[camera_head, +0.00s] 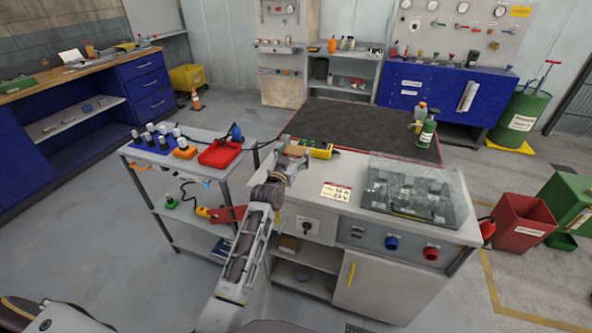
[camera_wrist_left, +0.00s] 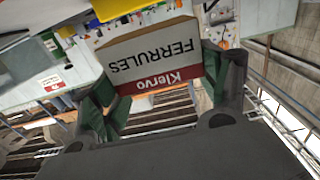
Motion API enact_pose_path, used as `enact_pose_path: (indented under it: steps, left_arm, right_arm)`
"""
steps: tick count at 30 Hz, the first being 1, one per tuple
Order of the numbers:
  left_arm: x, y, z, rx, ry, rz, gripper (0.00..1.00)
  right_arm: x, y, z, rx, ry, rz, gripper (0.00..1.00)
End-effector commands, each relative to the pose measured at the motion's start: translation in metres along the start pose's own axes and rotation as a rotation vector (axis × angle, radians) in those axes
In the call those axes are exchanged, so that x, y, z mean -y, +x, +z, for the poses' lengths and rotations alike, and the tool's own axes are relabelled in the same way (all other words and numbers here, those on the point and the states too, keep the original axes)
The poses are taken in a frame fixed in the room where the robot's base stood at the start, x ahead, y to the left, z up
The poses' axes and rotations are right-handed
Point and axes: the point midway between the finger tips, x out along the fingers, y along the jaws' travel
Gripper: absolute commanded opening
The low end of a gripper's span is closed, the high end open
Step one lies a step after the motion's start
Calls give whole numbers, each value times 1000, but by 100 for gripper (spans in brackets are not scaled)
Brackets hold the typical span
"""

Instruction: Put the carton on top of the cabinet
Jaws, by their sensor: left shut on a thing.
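The carton (camera_wrist_left: 150,58), a small box with a white, red and tan face reading "Klervo FERRULES", is between the fingers of my left gripper (camera_wrist_left: 163,82) in the wrist view. In the head view the carton (camera_head: 296,151) shows as a small tan box at the tip of my left gripper (camera_head: 290,161). The gripper is shut on it. It appears over the left end of the grey cabinet's top (camera_head: 318,172); whether it touches the top, I cannot tell. The cabinet (camera_head: 385,290) has a yellow-handled door and open shelves. My right gripper is not in view.
A clear cover (camera_head: 415,190) fills the top's right part, with a sign plate (camera_head: 336,191) to its left. A yellow tool (camera_head: 322,152) lies near the back edge. A cart (camera_head: 150,172) with a red tray (camera_head: 220,154) stands left. A dark mat (camera_head: 365,122) lies behind.

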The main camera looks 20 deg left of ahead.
Motion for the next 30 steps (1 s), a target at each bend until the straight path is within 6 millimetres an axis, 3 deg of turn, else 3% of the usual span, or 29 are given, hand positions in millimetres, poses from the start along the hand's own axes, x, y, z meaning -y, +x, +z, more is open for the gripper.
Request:
enact_pose_path:
  steps: [6,20,30]
  left_arm:
    - [0,0,26,0,1,0,47]
    - [0,0,31,-1,1,0,47]
    - [0,0,62,-1,1,0,47]
  right_arm:
    - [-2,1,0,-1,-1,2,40]
    - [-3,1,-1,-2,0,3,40]
    - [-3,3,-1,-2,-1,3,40]
